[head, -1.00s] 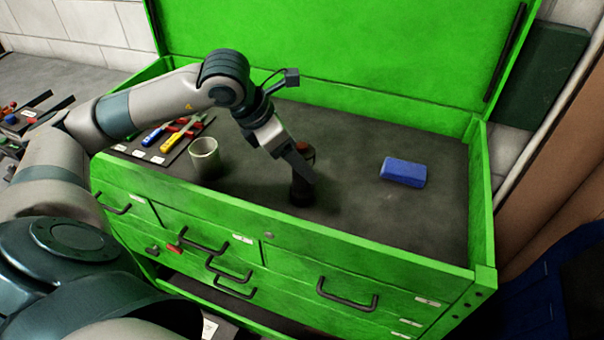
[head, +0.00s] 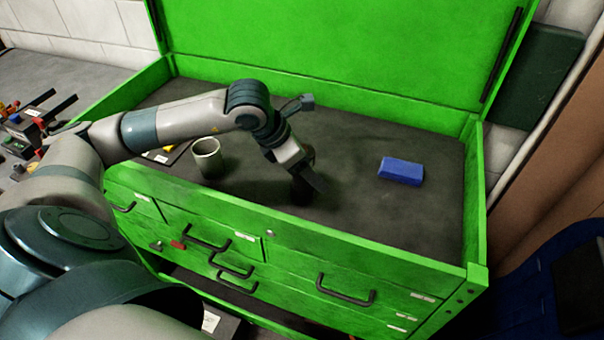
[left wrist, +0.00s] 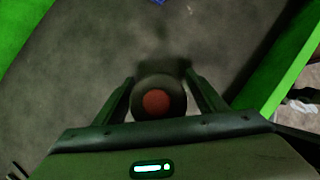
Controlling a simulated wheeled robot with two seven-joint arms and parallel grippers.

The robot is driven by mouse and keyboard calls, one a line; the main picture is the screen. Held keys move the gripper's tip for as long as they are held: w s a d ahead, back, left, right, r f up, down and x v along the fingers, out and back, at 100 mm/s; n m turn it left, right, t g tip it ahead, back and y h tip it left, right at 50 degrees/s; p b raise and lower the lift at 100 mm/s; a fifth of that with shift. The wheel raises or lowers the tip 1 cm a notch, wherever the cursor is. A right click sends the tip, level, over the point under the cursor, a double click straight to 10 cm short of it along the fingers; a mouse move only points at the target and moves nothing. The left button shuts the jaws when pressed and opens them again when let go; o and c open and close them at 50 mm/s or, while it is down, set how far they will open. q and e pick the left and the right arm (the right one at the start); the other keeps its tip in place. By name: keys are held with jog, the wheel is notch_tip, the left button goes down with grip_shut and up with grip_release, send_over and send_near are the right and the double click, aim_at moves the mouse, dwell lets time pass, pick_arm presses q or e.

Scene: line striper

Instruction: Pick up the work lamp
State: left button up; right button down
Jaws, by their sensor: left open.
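The work lamp (head: 302,192) is a dark upright cylinder standing on the dark mat of the green tool chest. It is partly hidden behind my left gripper (head: 308,182) in the head view. In the left wrist view the lamp (left wrist: 157,102) is seen from above as a dark round body with a reddish-orange top. It sits between the two fingers of my left gripper (left wrist: 160,100), which are open on either side of it. Small gaps show beside the lamp. My right gripper is in neither view.
A grey-white cup (head: 207,158) stands left of the lamp, and a blue block (head: 401,171) lies to the right. The green chest (head: 366,247) has a raised front rim and an open lid behind. The mat between lamp and block is clear.

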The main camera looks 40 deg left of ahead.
pick_arm(q)
jog(key=c, duration=1.3)
jog(key=shift+c, duration=0.3)
jog(key=shift+w+r, duration=0.1)
jog(key=shift+r, duration=0.05)
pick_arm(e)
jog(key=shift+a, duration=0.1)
